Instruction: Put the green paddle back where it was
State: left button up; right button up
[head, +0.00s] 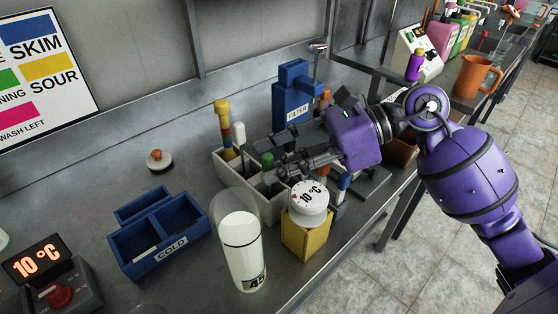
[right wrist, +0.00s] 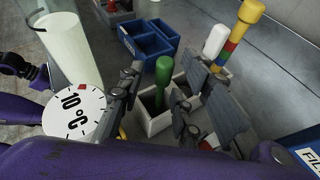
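The green paddle (right wrist: 163,78) stands upright in a compartment of the white divided holder (right wrist: 156,122). In the head view its green top (head: 267,159) shows beside my fingertips. My right gripper (right wrist: 158,100) is open, with one finger on each side of the green handle in the right wrist view. I see gaps beside the handle. In the head view the right gripper (head: 272,171) reaches in from the right over the holder (head: 230,168). The paddle's lower end is hidden in the holder. Purple parts at the wrist view's left edge seem to be my left arm; its fingers are unclear.
A white-knobbed stick (head: 238,133) and a yellow-topped striped stick (head: 223,118) stand in the same holder. A dial thermometer (head: 310,197) on a yellow block, a milk cylinder (head: 241,250), a blue COLD box (head: 131,244) and a blue FILTER box (head: 289,103) stand close around.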

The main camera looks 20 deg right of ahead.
jog(key=v, duration=1.2)
jog(key=shift+b, duration=0.4)
